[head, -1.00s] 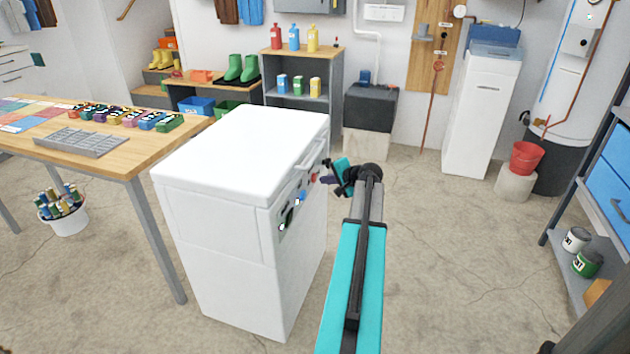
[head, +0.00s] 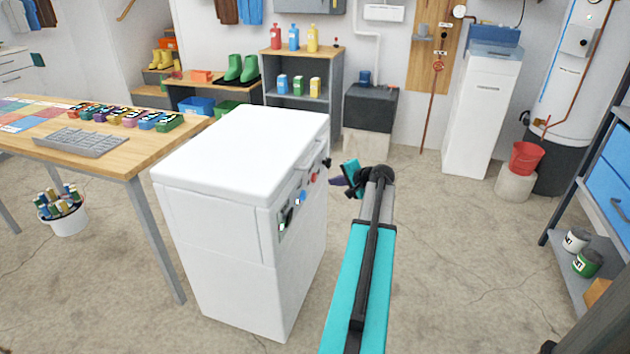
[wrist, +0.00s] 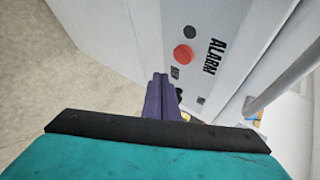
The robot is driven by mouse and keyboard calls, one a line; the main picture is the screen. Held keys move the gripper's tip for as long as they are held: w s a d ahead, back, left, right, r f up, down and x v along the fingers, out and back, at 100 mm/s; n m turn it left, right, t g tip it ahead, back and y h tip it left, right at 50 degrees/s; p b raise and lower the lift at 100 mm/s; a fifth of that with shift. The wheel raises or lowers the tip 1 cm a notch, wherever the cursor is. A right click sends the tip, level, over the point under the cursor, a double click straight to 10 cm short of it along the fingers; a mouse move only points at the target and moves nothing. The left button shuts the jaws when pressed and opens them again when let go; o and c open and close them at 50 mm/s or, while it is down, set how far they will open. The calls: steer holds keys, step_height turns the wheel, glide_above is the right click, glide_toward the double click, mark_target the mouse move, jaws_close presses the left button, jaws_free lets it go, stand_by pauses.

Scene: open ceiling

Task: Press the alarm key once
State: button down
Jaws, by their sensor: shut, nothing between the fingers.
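The white chest appliance (head: 240,150) stands in the middle of the head view, its control panel facing right. In the wrist view a red round button (wrist: 183,55) sits on the panel beside the printed word ALARM; it also shows in the head view (head: 312,178). A smaller black round part (wrist: 190,31) is near it. My gripper (head: 335,181) is off the panel's right side, with a visible gap. In the wrist view its purple fingers (wrist: 160,80) are together and empty, pointing toward the panel. They partly hide other panel parts.
A blue control (head: 302,197) is lower on the same panel. A handle bar (wrist: 275,85) juts out beside the panel. A wooden table (head: 110,155) stands left of the appliance. The floor right of my arm is clear up to a shelf (head: 590,215).

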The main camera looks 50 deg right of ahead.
steer(key=shift+s+d, duration=0.25)
steer(key=shift+s, duration=0.65)
stand_by(0.3)
